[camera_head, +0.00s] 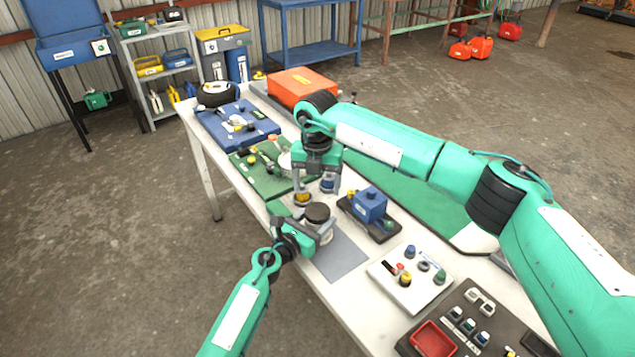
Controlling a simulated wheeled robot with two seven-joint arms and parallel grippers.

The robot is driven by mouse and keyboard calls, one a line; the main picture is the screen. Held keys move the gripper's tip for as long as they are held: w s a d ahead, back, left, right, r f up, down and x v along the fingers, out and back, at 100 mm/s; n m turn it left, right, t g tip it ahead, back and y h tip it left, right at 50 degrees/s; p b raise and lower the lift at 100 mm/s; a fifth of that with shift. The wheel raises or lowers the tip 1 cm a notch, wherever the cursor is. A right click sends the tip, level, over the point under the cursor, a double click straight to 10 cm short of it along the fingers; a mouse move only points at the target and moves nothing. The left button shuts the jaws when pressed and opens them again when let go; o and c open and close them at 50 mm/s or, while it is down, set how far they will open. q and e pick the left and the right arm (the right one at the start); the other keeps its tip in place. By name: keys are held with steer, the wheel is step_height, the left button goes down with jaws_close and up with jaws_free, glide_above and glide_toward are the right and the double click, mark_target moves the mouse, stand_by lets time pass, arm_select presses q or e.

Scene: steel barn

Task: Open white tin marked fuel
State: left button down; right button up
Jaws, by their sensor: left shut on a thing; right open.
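The white tin (326,235) stands on a grey mat at the near edge of the table, with a dark round lid (317,212) on top. Its fuel marking cannot be read from here. My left gripper (312,240) is shut around the tin's side, hiding part of its body. My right gripper (318,195) points down above and just behind the lid, its fingers spread apart. It looks empty and apart from the lid, though the exact gap is hard to judge.
A yellow-topped item (302,199) stands close behind the tin. A blue block on a dark base (370,205) and a white tray with knobs (408,283) are to the right. Green (262,178) and blue (237,125) boards with small parts lie farther back. The grey mat (342,257) is clear in front.

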mark_target(317, 211)
steer(key=m, duration=0.4)
steer(key=shift+m, duration=0.4)
steer(key=m, duration=0.3)
steer(key=shift+m, duration=0.3)
steer(key=shift+f, duration=4)
